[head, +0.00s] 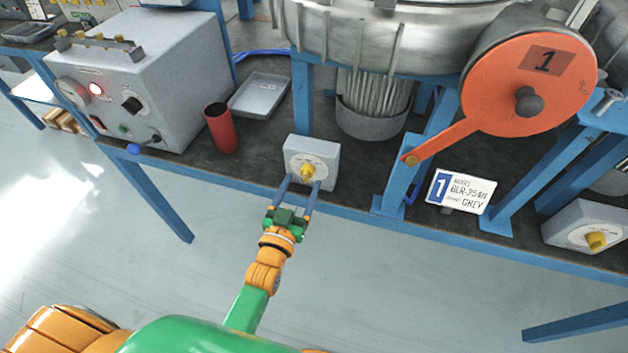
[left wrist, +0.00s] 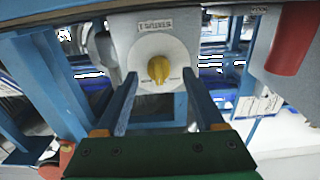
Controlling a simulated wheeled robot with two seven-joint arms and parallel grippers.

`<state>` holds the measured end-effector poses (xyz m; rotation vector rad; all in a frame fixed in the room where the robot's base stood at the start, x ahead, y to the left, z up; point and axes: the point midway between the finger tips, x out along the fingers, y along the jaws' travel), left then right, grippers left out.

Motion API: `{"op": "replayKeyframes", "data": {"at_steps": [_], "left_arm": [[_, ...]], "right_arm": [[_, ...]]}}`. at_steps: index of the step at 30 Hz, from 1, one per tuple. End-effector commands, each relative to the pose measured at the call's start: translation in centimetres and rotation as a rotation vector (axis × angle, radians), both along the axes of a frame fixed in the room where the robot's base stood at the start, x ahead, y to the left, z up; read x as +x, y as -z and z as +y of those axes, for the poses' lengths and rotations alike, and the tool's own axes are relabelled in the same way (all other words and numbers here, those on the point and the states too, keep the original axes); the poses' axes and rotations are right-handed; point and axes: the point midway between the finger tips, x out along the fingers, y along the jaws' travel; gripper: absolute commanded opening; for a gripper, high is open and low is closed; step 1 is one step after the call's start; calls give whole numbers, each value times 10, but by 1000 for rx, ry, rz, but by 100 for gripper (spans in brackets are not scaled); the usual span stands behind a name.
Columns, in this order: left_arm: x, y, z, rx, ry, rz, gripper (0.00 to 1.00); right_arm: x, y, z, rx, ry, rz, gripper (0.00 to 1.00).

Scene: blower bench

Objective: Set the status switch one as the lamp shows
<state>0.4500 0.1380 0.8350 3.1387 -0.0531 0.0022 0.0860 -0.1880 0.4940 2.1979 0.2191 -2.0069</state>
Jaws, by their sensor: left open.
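The status switch one is a grey box (head: 311,158) on the bench, with a white dial and a yellow knob (head: 307,172). In the left wrist view its knob (left wrist: 159,69) stands roughly upright in the picture; the small dial lettering cannot be read. My left gripper (head: 301,187) is open in front of the switch. In the left wrist view the fingers of this gripper (left wrist: 160,76) stand either side of the knob, with a gap on each side. My right gripper is not in view.
A red cup (head: 220,128) and a grey tray (head: 259,95) stand left of the switch. The blower (head: 374,35) rises behind it. An orange disc with an arm (head: 500,90), a white label plate (head: 460,192) and a second switch box (head: 590,226) are to the right.

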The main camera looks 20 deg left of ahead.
Motion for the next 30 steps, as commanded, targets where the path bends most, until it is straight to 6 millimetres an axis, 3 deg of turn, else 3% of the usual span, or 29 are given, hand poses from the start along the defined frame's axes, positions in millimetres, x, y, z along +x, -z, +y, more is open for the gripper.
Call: {"op": "replayKeyframes", "data": {"at_steps": [4, 12, 20, 30], "left_arm": [[19, 0, -1, 0, 0, -1, 71], [23, 1, -1, 0, 0, 2, 71], [23, 1, -1, 0, 0, 2, 0], [23, 1, -1, -40, 1, 4, 0]], "right_arm": [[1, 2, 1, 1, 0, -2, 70], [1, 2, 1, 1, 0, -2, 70], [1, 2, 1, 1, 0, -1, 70], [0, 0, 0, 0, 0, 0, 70]]}}
